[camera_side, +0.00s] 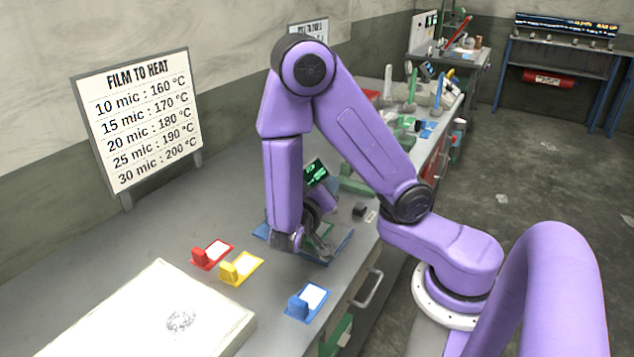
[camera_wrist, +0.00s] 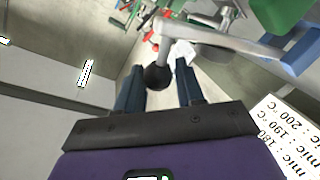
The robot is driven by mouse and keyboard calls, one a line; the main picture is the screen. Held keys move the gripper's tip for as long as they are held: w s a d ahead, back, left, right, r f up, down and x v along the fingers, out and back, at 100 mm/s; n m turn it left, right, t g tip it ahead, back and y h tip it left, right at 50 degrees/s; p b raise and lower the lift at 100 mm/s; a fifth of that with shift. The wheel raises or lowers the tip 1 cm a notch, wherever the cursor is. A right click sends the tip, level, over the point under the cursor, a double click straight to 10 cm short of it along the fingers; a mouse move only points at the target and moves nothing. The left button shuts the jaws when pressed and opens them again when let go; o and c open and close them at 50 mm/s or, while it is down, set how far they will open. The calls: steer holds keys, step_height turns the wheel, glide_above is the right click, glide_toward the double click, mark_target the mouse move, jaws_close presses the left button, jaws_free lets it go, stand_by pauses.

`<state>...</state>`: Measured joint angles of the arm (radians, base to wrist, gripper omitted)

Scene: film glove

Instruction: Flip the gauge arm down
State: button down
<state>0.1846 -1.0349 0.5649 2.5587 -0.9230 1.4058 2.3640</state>
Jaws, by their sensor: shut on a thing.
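The gauge (camera_side: 317,172) stands on the bench beside my gripper, its dark display with green digits facing the side camera; a blue base (camera_side: 340,243) shows below it. In the wrist view the gauge arm (camera_wrist: 215,40) is a grey metal lever ending in a black ball knob (camera_wrist: 158,77). My gripper (camera_wrist: 158,72) has its two dark fingers on either side of this knob and is shut on it. In the side view my gripper (camera_side: 290,242) points down low over the bench; its fingertips and the knob are mostly hidden there.
Red (camera_side: 212,254), yellow (camera_side: 241,267) and blue (camera_side: 307,301) holders with white cards stand in front. A pale slab (camera_side: 150,315) lies at front left. A film-to-heat sign (camera_side: 140,120) stands behind. Tools and green parts crowd the bench's far end.

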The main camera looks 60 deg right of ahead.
steer(key=s+f, duration=0.2)
steer(key=f, duration=0.1)
steer(key=shift+s+d, duration=0.15)
steer(key=shift+s+f+g, duration=0.15)
steer(key=shift+s+f, duration=0.15)
steer(key=shift+f, duration=0.45)
steer(key=shift+s+f+g, duration=0.15)
steer(key=shift+s+f, duration=0.1)
steer(key=shift+f, duration=0.45)
steer(key=c, duration=0.9)
jaws_free()
steer(key=shift+a, duration=0.4)
steer(key=v, duration=1.6)
steer(key=shift+s+a, duration=0.15)
steer(key=shift+a, duration=0.2)
steer(key=shift+r, duration=0.1)
